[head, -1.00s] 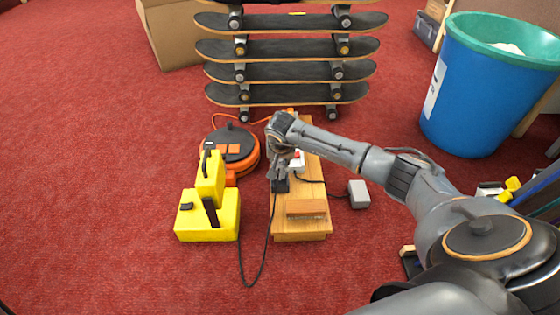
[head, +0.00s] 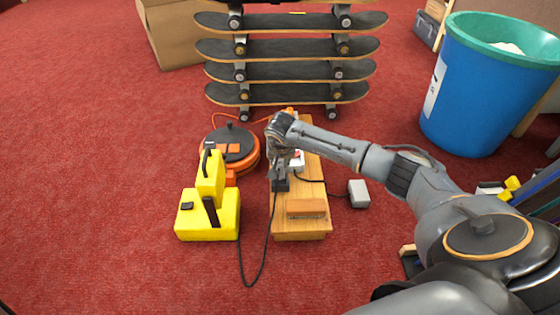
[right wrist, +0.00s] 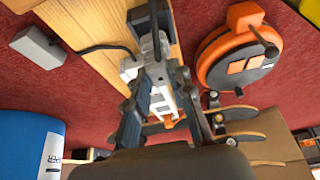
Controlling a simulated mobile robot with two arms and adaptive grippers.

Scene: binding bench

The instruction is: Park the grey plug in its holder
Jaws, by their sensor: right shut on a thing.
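My right gripper (head: 280,175) reaches down over the left side of a wooden board (head: 314,180) on the carpet. It is shut on the grey plug, which is mostly hidden between the fingers. The gripper also shows in the right wrist view (right wrist: 150,45). A small dark block (head: 281,186) sits at the fingertips on the board, and a black cord runs down from there. I cannot tell where the plug ends and its holder starts. A white socket strip (head: 298,162) with a red-orange switch lies on the board just beyond. My left gripper is not in view.
A yellow case (head: 208,222) and an orange cable reel (head: 232,150) stand left of the board. A grey box (head: 359,193) on a cord lies right. A wooden block (head: 307,208) is on the near end. Skateboards (head: 290,71) and a blue bin (head: 485,95) stand behind.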

